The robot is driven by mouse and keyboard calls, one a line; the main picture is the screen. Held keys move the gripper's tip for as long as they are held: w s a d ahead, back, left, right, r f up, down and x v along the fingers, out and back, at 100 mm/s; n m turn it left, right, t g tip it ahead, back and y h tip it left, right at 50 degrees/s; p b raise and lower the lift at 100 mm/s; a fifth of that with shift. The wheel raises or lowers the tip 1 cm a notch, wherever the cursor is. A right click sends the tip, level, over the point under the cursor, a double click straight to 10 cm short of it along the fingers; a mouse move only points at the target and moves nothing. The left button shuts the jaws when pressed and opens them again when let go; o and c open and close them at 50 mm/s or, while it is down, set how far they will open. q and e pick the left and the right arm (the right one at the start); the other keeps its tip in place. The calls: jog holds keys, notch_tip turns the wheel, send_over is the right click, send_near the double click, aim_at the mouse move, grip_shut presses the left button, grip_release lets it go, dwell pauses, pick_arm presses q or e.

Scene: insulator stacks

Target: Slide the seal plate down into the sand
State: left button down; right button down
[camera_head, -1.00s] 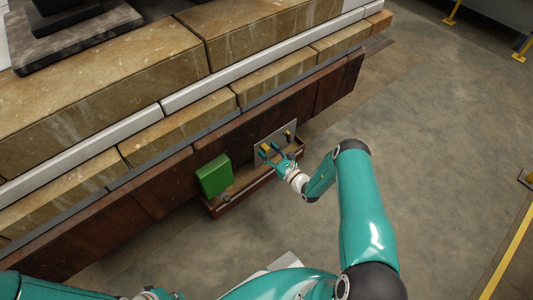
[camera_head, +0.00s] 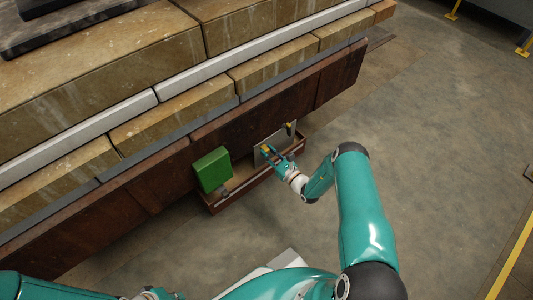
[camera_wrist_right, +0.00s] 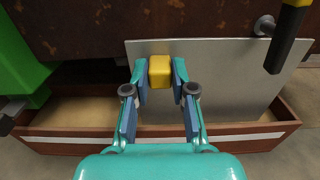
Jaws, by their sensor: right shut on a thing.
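The seal plate (camera_wrist_right: 225,75) is a grey metal sheet standing upright against the rusty wall, with a yellow grip block (camera_wrist_right: 160,71) on its face. It also shows in the head view (camera_head: 285,138). My right gripper (camera_wrist_right: 160,80) is shut on the yellow block, one finger on each side. The plate's lower part is down inside a brown trough (camera_wrist_right: 245,143) that holds pale sand (camera_wrist_right: 85,111). My fingers and the trough's front partly hide its lower edge, so I cannot tell how deep it sits.
A green box (camera_head: 212,169) stands at the trough's left end. A dark handle with a yellow top (camera_wrist_right: 287,38) sticks out before the plate's upper right. The rusty beam (camera_head: 150,185) runs under stone blocks (camera_head: 172,128).

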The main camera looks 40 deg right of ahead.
pick_arm(q)
jog(key=shift+f, duration=0.6)
pick_arm(e)
jog(key=shift+f, duration=0.8)
jog(key=c, duration=1)
grip_release()
jog(key=shift+o, duration=0.2)
jog(key=shift+s, duration=0.1)
jog(key=s, duration=1.1)
jog(key=shift+s+d, duration=0.4)
jog(key=shift+d, duration=0.05)
